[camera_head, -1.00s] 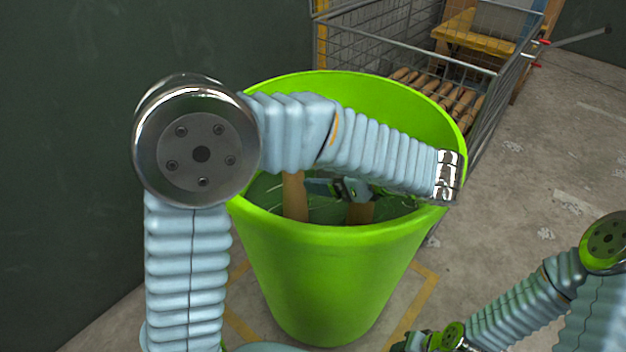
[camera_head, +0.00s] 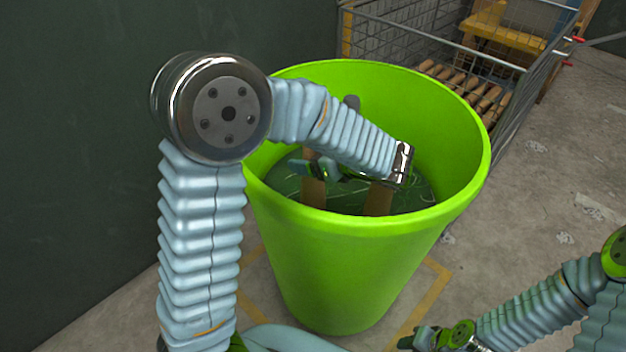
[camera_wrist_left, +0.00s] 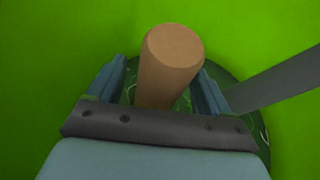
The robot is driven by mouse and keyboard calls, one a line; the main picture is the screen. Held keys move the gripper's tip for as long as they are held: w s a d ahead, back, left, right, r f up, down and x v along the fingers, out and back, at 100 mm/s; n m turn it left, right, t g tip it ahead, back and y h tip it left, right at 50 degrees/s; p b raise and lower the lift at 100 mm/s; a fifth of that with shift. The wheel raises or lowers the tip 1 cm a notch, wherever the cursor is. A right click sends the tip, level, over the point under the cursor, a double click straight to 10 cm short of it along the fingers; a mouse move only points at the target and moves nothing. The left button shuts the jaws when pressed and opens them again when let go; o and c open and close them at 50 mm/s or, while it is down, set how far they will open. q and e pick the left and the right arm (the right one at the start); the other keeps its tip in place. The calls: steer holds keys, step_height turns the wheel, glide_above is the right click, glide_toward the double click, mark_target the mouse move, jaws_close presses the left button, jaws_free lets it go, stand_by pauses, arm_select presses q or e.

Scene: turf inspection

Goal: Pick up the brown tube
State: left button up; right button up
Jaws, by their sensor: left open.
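A brown tube (camera_head: 313,192) stands in a bright green bin (camera_head: 335,265). In the left wrist view the brown tube (camera_wrist_left: 172,62) shows its round end and lies between the two spread fingers. My left gripper (camera_head: 318,170) is inside the bin, open, with its fingers beside the tube; I cannot tell if they touch it. The left forearm reaches over the rim and hides part of the inside. A second brown piece (camera_head: 378,199) stands to the right in the bin. My right gripper (camera_head: 428,338) is low at the bottom edge, outside the bin; its jaws are unclear.
A flat grey bar (camera_wrist_left: 282,84) rises beside the right finger in the wrist view. The bin wall surrounds the left gripper. A wire cage cart (camera_head: 500,72) with wooden rollers (camera_head: 462,84) stands behind the bin. A dark wall is at left; bare floor (camera_head: 545,200) lies at right.

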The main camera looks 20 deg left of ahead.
arm_select(q)
steer(key=shift+c, duration=0.3)
steer(key=c, duration=1.3)
steer(key=shift+r, duration=0.15)
